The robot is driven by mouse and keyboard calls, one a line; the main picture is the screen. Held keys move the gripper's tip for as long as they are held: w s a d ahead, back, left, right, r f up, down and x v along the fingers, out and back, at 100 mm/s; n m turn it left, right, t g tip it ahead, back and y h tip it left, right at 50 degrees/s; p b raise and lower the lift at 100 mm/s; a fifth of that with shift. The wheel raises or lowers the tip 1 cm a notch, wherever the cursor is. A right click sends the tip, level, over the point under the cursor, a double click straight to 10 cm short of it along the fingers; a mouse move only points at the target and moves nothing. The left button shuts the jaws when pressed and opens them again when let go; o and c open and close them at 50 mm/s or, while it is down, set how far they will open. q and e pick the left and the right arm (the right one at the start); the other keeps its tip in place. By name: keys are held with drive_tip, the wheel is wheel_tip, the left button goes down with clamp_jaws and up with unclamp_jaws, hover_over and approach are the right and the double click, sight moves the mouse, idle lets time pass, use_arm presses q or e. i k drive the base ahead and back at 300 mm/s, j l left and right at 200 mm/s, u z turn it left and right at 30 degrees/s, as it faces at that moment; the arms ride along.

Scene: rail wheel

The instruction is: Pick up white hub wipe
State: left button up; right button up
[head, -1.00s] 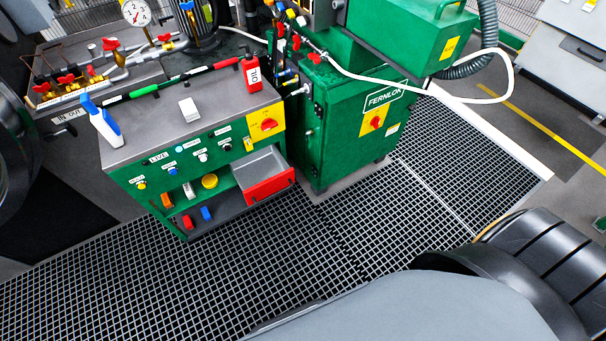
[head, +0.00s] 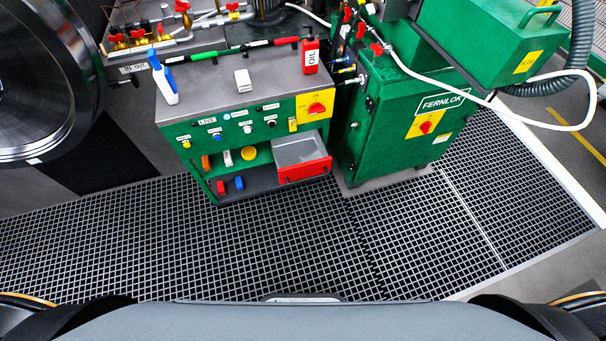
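A small white block-like item (head: 243,80), which looks like the white hub wipe, lies on the grey top of the green bench (head: 215,95). It sits between a white-and-blue spray bottle (head: 163,80) and a red oil bottle (head: 310,55). A smaller white item (head: 227,158) stands on the bench's open shelf; I cannot tell what it is. Neither of my grippers shows in the head view.
A green FERNLOK cabinet (head: 400,125) with a white hose (head: 540,122) stands right of the bench. A red-fronted drawer (head: 305,170) juts from the bench. A large metal wheel (head: 40,80) is at left. The grating floor (head: 270,250) before the bench is clear.

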sight(244, 83)
drive_tip(key=u, duration=1.55)
drive_tip(key=i+l+z, duration=0.3)
drive_tip(key=i+l, duration=0.15)
drive_tip(key=l, duration=0.15)
